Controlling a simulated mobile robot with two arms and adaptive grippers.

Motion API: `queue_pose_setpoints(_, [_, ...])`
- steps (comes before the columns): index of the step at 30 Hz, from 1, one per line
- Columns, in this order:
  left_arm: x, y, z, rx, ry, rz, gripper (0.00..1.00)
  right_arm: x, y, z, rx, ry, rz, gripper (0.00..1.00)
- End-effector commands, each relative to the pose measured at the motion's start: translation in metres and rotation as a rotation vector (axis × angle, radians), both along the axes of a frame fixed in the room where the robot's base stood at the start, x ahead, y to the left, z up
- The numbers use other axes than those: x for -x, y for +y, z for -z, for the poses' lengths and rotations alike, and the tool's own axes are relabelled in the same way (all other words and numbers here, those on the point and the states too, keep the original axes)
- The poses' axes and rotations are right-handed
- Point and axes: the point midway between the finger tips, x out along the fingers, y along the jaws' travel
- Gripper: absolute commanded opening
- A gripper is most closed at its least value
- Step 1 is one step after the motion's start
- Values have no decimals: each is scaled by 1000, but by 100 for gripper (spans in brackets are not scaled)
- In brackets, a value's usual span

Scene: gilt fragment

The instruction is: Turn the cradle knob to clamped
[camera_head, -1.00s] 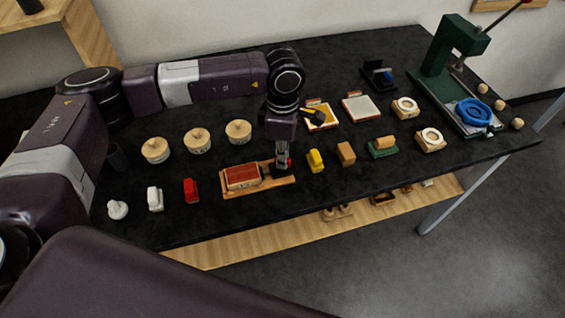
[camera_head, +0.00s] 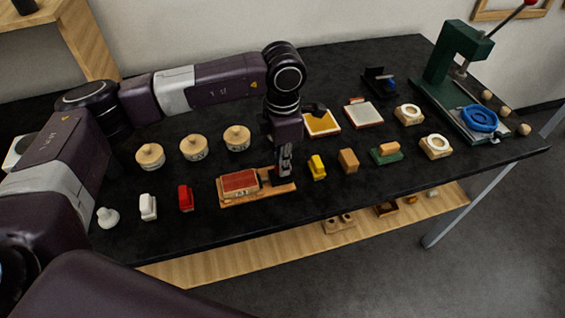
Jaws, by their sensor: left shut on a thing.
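The cradle (camera_head: 274,191) is a flat wooden base at the middle front of the black table, with a red-topped block (camera_head: 239,182) seated in its left part. My left gripper (camera_head: 285,172) points straight down over the cradle's right end. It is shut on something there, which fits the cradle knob. The fingers and wrist hide the knob, so I cannot tell how it is turned. My right gripper is not in view.
A yellow piece (camera_head: 317,167) and a wooden block (camera_head: 348,161) stand close to the right of the cradle. A red piece (camera_head: 185,198) is to its left. Several lidded round wooden boxes (camera_head: 193,147) stand behind. A green press (camera_head: 455,52) is at the far right.

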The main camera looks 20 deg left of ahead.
Motion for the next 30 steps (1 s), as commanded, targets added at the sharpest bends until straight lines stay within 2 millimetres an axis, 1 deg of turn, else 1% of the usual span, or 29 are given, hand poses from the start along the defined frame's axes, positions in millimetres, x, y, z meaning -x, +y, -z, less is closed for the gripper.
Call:
queue_pose_setpoints(1, [-2,0,-2,2,-6,-1,0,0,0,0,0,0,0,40])
queue_pose_setpoints(6, [-2,0,-3,1,-7,0,0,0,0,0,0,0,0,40])
queue_pose_setpoints(7, [-2,0,-3,2,-8,0,12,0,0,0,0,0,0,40])
queue_pose_setpoints(11, [-2,0,-2,2,-6,1,26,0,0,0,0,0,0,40])
queue_pose_setpoints(20, [-1,0,-2,1,-3,2,28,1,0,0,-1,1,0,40])
queue_pose_setpoints(23, [-1,0,-9,2,-5,2,28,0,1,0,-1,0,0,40])
queue_pose_setpoints(25, [-1,-1,-19,2,-5,2,28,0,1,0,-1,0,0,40])
queue_pose_setpoints(30, [-2,-1,-55,2,-8,3,28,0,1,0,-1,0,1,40])
